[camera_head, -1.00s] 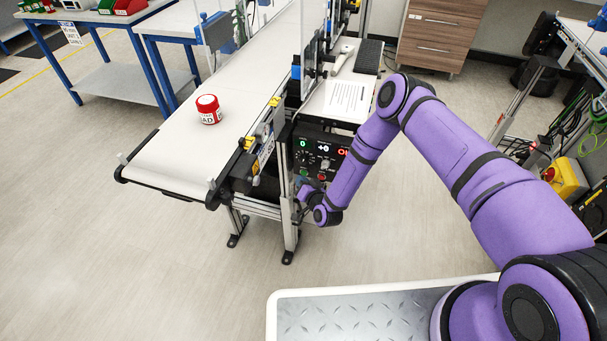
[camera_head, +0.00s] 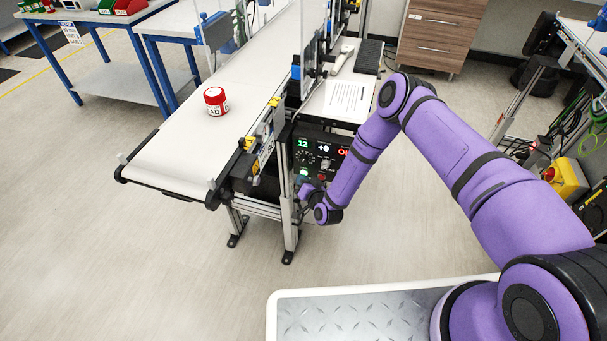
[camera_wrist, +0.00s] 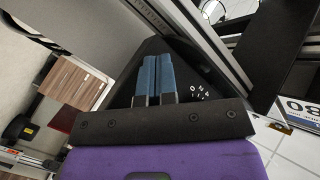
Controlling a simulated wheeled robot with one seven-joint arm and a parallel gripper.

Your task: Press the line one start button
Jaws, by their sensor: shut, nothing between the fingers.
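The black control panel (camera_head: 318,149) hangs on the side of the conveyor frame. Its left display (camera_head: 303,143) reads a green "12", the middle one "+0", and red characters show at the right, partly cut off by my arm. A lit green button (camera_head: 304,172) shows low on the panel, just above my gripper (camera_head: 303,188). In the wrist view my gripper (camera_wrist: 154,72) has its two blue-grey fingers side by side, shut and empty, pointing at the dark panel. Whether the tips touch the button cannot be told.
A white belt conveyor (camera_head: 185,145) carries a red and white jar (camera_head: 216,102). A paper sheet (camera_head: 347,97) lies on a shelf behind the panel. A yellow box with a red button (camera_head: 567,178) stands at the right. Floor in front is clear.

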